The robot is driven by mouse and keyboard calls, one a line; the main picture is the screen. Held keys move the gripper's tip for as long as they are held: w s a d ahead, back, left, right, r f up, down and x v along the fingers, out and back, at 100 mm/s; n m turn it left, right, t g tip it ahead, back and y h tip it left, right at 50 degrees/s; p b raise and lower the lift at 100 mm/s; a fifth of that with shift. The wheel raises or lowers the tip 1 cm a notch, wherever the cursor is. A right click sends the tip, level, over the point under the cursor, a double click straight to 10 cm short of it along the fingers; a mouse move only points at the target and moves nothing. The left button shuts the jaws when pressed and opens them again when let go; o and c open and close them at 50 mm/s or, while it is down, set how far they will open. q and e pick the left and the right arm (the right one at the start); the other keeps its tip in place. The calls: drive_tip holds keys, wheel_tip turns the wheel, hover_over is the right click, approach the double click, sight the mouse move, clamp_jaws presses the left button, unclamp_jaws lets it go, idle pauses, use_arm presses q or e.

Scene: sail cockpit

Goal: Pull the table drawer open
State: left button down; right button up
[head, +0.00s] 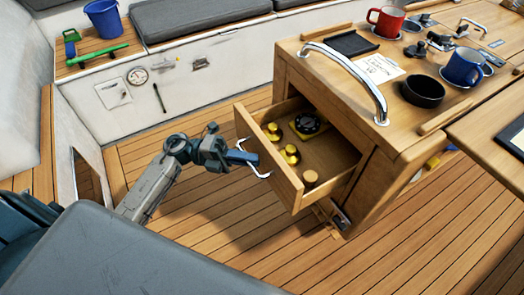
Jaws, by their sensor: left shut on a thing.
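The wooden table drawer (303,201) stands pulled out from the end of the cockpit table (395,150). Inside it are a dark round thing with a yellow base (308,124), small yellow fittings (290,154) and a light wooden knob-like piece (310,177). A pale curved handle (262,175) is on the drawer's front. My left gripper (248,160) is at this front, shut on the handle; its fingers partly hide the handle's middle. My right gripper is not in view.
On the table stand a red mug (386,21), a blue mug (464,66), a black bowl (423,91) and a metal grab rail (350,68). A blue bucket (103,19) is on the far bench. The plank floor (215,235) before the drawer is clear.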

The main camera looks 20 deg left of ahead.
use_arm(q)
drive_tip(key=s+a, duration=0.2)
drive_tip(key=s, duration=0.1)
drive_tip(key=shift+s+a+f, duration=0.1)
drive_tip(key=shift+a, duration=0.15)
drive_tip(key=shift+s+a, duration=0.45)
drive_tip(key=shift+s, duration=0.15)
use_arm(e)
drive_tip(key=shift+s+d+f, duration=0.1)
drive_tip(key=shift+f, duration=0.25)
use_arm(q)
drive_tip(key=c, duration=1.5)
unclamp_jaws()
drive_tip(key=shift+a, duration=0.15)
